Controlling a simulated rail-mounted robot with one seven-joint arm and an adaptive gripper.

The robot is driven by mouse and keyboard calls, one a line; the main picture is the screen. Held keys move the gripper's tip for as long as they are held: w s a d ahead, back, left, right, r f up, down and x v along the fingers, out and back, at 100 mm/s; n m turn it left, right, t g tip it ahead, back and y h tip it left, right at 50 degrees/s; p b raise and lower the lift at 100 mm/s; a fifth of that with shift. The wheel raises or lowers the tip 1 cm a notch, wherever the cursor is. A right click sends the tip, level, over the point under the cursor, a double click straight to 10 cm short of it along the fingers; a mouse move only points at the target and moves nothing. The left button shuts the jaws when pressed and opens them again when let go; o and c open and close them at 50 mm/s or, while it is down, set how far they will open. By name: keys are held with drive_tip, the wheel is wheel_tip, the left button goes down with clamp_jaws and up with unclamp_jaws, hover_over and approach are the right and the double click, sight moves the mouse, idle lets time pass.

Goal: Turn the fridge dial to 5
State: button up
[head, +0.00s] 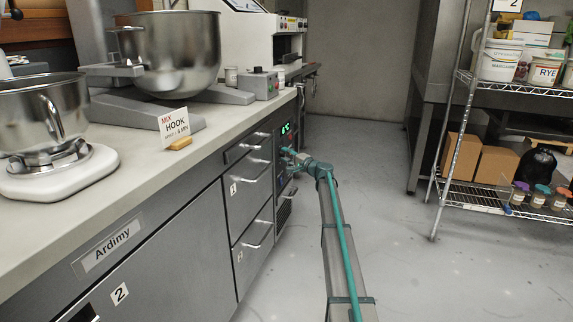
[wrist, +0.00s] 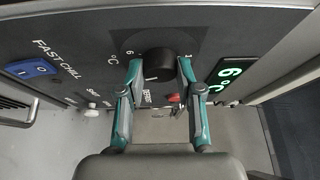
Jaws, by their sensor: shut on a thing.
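The fridge dial is a round black knob (wrist: 155,63) on a dark panel (wrist: 85,32) in the wrist view. Digits show on both sides of it, a 6 at left and what looks like a 1 at right. A pale mark shows on the knob's lower edge; which number it indicates I cannot tell. My gripper (wrist: 160,70) is shut on the knob, one teal fingertip on each side. A green display (wrist: 230,80) to the right appears to read 6 °C. In the head view my gripper (head: 294,158) meets the fridge front, and its tips hide the dial.
A blue switch (wrist: 31,69) and a small red part (wrist: 173,98) are near the dial. Drawers with bar handles (head: 249,181) adjoin the fridge. A mixer bowl (head: 170,50) stands on the counter above. A wire shelf (head: 480,195) stands at right; the floor between is clear.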

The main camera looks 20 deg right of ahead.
drive_tip(key=shift+n+b, duration=0.3)
drive_tip(key=shift+b, duration=0.05)
drive_tip(key=o, duration=1.1)
drive_tip(key=shift+o, duration=0.2)
drive_tip(key=v, duration=1.2)
drive_tip(key=shift+f, duration=0.15)
